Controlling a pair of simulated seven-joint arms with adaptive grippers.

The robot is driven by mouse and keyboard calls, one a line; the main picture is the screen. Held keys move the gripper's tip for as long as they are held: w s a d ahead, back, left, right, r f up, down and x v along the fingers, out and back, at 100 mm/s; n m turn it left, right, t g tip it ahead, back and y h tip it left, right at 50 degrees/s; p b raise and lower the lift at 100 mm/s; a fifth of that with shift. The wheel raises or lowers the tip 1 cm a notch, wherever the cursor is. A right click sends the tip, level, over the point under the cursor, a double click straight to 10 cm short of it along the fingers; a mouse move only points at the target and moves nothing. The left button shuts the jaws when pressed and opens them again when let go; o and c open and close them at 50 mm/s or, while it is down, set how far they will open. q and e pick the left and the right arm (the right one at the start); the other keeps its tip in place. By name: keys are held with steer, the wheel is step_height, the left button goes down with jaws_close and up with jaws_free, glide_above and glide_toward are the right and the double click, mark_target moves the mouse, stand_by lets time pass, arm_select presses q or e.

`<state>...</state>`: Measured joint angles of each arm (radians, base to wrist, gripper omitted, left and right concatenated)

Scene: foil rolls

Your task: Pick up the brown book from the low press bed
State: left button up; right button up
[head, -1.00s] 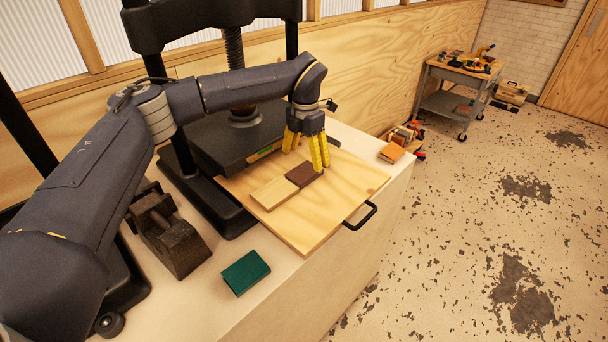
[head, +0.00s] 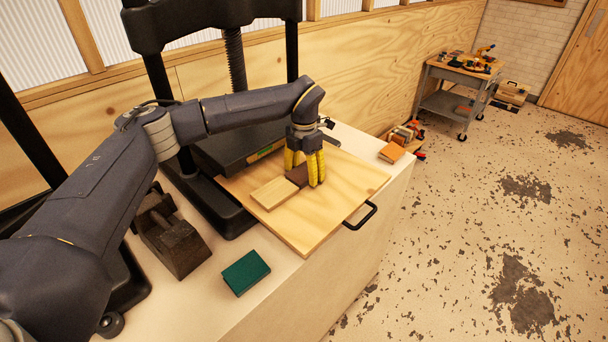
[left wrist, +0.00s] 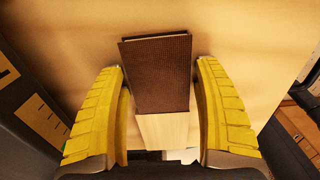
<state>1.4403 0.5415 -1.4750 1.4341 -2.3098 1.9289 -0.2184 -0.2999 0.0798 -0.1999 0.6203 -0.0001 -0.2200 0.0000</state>
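In the left wrist view the brown book (left wrist: 158,72) stands out between the open fingers (left wrist: 162,85), one on each side, with gaps visible. The light block (left wrist: 165,130) shows just below it there. In the head view the fingers hide part of the book. My right gripper is not in view.
A black handle (head: 361,215) sticks out from the bed's front edge. The dark press platen (head: 235,148) and screw stand behind. A green book (head: 246,272) and a dark metal block (head: 172,235) lie to the left.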

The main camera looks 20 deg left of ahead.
arm_select(q)
steer(key=c, duration=0.8)
